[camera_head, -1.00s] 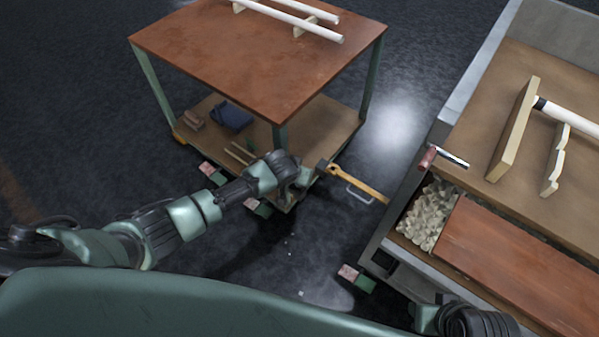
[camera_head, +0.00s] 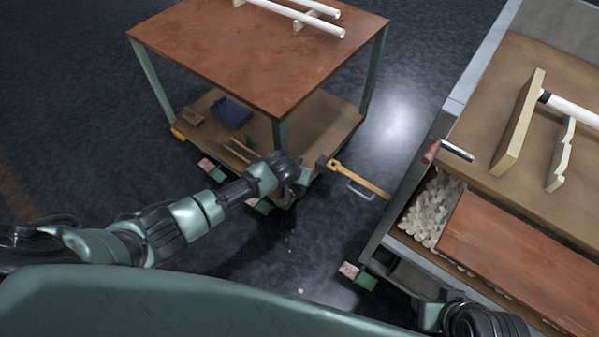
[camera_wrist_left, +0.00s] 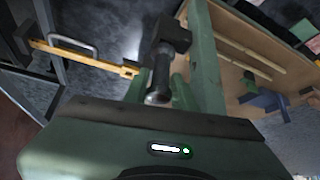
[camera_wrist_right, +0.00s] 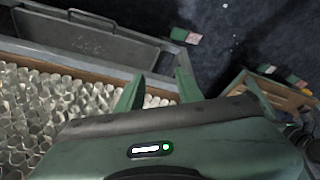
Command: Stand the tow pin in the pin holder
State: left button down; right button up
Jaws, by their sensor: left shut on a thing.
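My left gripper (camera_wrist_left: 160,92) is shut on a dark metal pin (camera_wrist_left: 159,78), which I take to be the tow pin. The pin's rounded end faces the palm and its other end meets a black block (camera_wrist_left: 173,34); I cannot tell whether they are one piece. In the head view this gripper (camera_head: 304,177) is at the front corner of the low cart, beside the left end of a yellow tow bar (camera_head: 358,180). My right gripper (camera_wrist_right: 158,88) is open and empty near the glass-filled bin. I cannot make out the pin holder for certain.
The cart (camera_head: 255,55) has a brown top with white tubes and a lower shelf. The yellow bar spans the gap to the grey trolley (camera_head: 460,100) on the right. A reddish cylinder and a silver tube (camera_head: 457,150) are at the trolley's edge. Dark floor is open between them.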

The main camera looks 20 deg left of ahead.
pick_arm(q)
jog(key=shift+f+b, duration=0.4)
jog(key=shift+f, duration=0.3)
pick_arm(e)
jog(key=shift+w+a+f+t, duration=0.2)
jog(key=shift+w+t, duration=0.2)
jog(key=shift+w, duration=0.3)
pick_arm(q)
jog(key=c, duration=1.1)
grip_release()
jog(key=shift+s+a+r+p, duration=0.1)
jog(key=shift+r+p, duration=0.2)
jog(key=shift+r, duration=0.05)
jog(key=p+v, duration=0.3)
jog(key=v, duration=0.4)
jog(key=shift+s, duration=0.15)
pick_arm(e)
jog(key=f, duration=0.1)
jog(key=s+f+g, duration=0.1)
jog(key=f, duration=0.1)
jog(key=shift+d+f+g, duration=0.2)
jog(key=shift+g, duration=0.1)
jog(key=shift+s, duration=0.1)
